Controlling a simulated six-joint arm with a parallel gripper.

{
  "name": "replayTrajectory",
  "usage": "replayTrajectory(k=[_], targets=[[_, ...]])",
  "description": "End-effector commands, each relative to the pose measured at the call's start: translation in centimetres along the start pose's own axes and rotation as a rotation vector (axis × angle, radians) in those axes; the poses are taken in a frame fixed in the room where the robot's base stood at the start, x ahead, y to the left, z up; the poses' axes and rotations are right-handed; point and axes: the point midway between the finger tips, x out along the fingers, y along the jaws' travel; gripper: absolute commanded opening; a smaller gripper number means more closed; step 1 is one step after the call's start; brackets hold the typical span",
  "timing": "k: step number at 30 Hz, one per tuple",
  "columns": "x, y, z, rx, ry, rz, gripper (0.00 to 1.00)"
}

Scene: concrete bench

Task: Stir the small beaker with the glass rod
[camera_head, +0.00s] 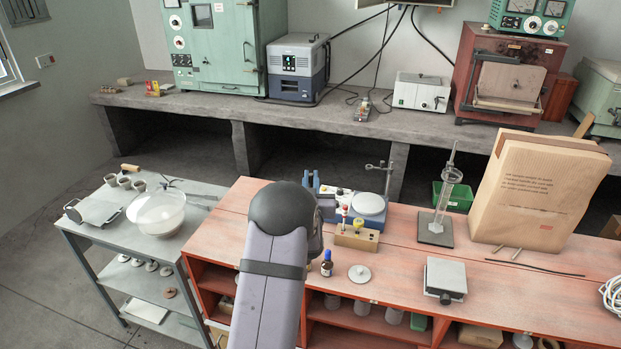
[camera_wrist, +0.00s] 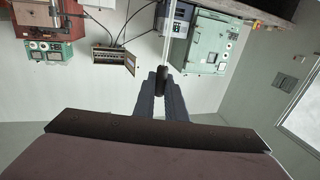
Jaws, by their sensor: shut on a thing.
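In the wrist view, which is upside down, my gripper (camera_wrist: 162,78) is shut on a dark piece at the end of a thin, clear, straight rod. This looks like the glass rod (camera_wrist: 168,35), and it runs from the fingertips to the top edge of the picture.
A wide clear bowl (camera_head: 158,211) stands on the grey side table. A blue stirrer-like device (camera_head: 368,204), a wooden block with small bottles (camera_head: 357,237), a dark bottle (camera_head: 327,263), a clamp stand (camera_head: 436,230) and a large paper bag (camera_head: 541,190) stand on the orange bench.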

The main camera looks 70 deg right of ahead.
Motion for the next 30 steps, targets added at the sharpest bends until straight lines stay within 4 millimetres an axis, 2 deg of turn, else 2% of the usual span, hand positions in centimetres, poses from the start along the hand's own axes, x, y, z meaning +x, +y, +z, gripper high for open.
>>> replayTrajectory(k=[30], targets=[[0.0,0.0,7.0,0.0,0.001,-0.001,0.0]])
